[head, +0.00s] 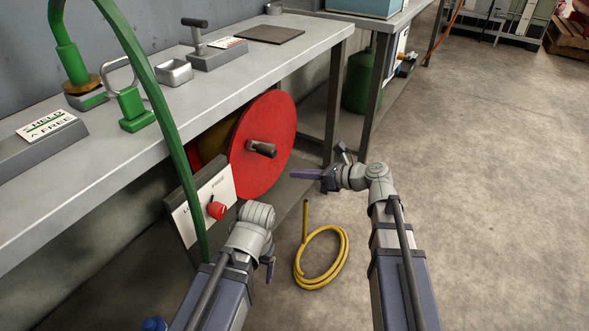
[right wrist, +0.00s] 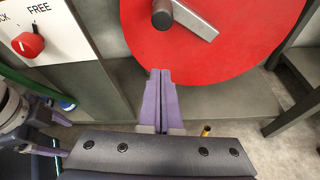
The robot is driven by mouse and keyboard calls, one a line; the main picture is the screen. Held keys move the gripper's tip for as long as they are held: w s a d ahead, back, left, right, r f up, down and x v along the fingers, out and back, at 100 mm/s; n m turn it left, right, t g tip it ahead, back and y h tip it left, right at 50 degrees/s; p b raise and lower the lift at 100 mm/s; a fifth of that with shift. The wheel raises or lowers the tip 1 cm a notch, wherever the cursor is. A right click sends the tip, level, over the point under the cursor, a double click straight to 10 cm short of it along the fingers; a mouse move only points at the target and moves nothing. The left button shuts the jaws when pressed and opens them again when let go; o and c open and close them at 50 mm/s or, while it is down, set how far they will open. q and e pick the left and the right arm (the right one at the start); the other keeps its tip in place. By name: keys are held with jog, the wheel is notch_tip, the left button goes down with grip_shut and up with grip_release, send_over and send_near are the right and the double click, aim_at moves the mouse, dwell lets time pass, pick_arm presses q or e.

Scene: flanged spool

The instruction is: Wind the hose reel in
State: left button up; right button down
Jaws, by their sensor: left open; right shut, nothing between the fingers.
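The hose reel shows a red round flange (head: 278,130) under the bench, with a yellow part behind it. A crank with a dark knob (head: 262,149) sits on its face; the right wrist view shows the crank's grey arm (right wrist: 195,20) running right from the dark knob (right wrist: 162,14). A yellow hose (head: 345,250) lies coiled on the floor, one end raised. My right gripper (head: 308,174) is shut and empty, its purple fingers (right wrist: 160,88) in front of the flange, below the crank knob and apart from it. My left gripper (head: 268,264) is open, low beside the coil, partly hidden by its arm.
A white panel (head: 190,218) with a red knob (head: 216,210) and a FREE label stands left of the reel. A green hose (head: 160,105) crosses in front of the bench (head: 130,150). Bench legs (head: 332,105) stand right of the reel. The floor at right is clear.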

jog(key=b+x, duration=0.2)
jog(key=x, duration=0.7)
jog(key=shift+d+r+p, duration=0.25)
jog(key=shift+r+p, duration=0.7)
jog(key=shift+r, duration=0.1)
jog(key=shift+d+r+p, duration=0.25)
jog(key=shift+r+p, duration=0.65)
jog(key=shift+r, duration=0.15)
jog(key=shift+w, duration=0.15)
